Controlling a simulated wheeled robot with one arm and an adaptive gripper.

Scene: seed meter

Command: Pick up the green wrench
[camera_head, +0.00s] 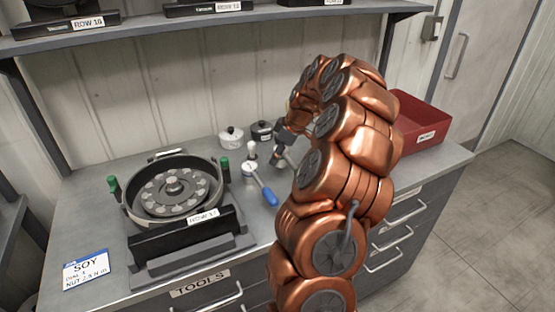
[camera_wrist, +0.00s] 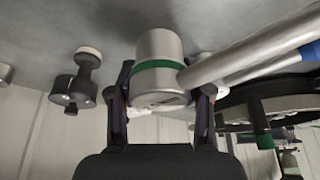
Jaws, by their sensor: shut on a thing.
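The green wrench shows in the wrist view as a silver cylindrical head with a green band (camera_wrist: 158,62). A thick silver shaft runs from it to the upper right. My gripper (camera_wrist: 165,95) has its dark fingers on both sides of this head and is shut on it. In the head view my gripper (camera_head: 283,137) is low over the bench, right of the seed meter, and my arm hides most of the wrench. A blue-handled wrench (camera_head: 268,198) lies on the bench close by. Its blue part shows at the right edge of the wrist view (camera_wrist: 311,50).
The round seed meter (camera_head: 128,199) with green-topped knobs stands left on the bench. A red bin (camera_head: 423,117) is at the right. A shelf (camera_head: 150,24) overhangs the back. A SOY card (camera_head: 87,269) lies front left.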

